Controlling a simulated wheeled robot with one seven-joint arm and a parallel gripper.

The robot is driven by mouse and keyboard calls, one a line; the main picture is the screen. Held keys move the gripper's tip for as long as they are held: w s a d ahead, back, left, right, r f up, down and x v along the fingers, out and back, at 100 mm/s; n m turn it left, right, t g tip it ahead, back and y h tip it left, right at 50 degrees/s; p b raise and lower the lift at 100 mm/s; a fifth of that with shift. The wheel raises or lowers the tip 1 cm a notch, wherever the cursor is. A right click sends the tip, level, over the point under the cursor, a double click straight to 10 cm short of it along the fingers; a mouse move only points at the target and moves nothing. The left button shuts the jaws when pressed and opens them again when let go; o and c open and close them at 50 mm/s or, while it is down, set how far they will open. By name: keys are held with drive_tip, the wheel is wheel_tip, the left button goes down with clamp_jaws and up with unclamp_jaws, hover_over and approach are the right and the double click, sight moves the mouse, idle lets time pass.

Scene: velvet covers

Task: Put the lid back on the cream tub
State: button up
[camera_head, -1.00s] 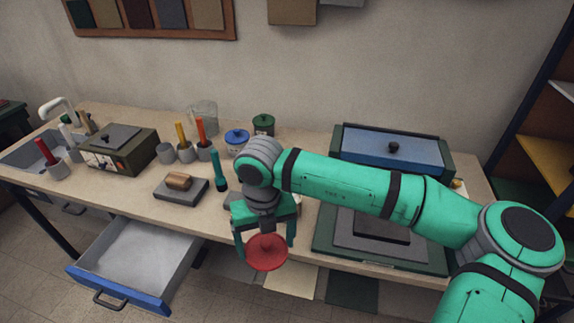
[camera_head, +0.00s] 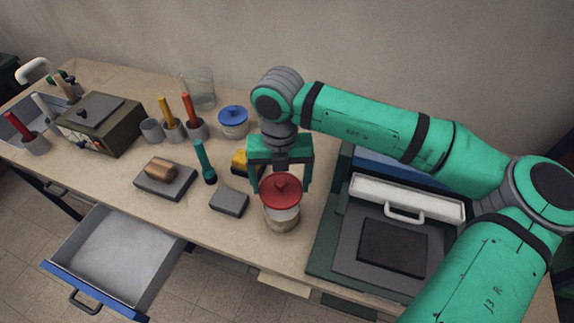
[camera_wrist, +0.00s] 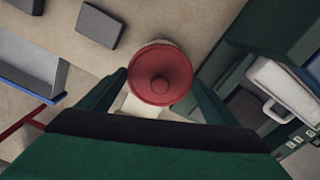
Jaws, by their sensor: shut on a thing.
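My gripper (camera_head: 281,188) is shut on the red lid (camera_head: 282,191), a round disc with a small knob. The cream tub (camera_head: 282,217), a glass jar with pale contents, stands upright near the table's front edge, directly under the lid. The lid covers the tub's mouth from above; I cannot tell whether it rests on the rim or hovers just over it. In the wrist view the lid (camera_wrist: 160,75) lies between the fingers and hides most of the tub (camera_wrist: 168,43), whose pale edge shows past the lid's far side.
A grey block (camera_head: 229,202) and a yellow item (camera_head: 240,160) lie left of the tub. A green-framed press (camera_head: 345,245) with a white handled bar (camera_head: 408,196) stands close on the right. A blue-lidded jar (camera_head: 233,122) is behind. An open drawer (camera_head: 118,250) juts out at front left.

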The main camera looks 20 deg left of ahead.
sight(280, 193)
drive_tip(key=shift+w+f, duration=0.2)
drive_tip(key=shift+f, duration=1.7)
drive_tip(key=shift+s+a+f, duration=0.1)
drive_tip(key=shift+a+f, duration=0.05)
drive_tip(key=shift+f, duration=0.5)
drive_tip(key=shift+d+f, duration=0.2)
drive_tip(key=shift+f, duration=0.45)
drive_tip(key=shift+f, duration=0.15)
drive_tip(key=o, duration=0.9)
drive_tip(key=shift+a, duration=0.1)
drive_tip(key=shift+o, duration=0.2)
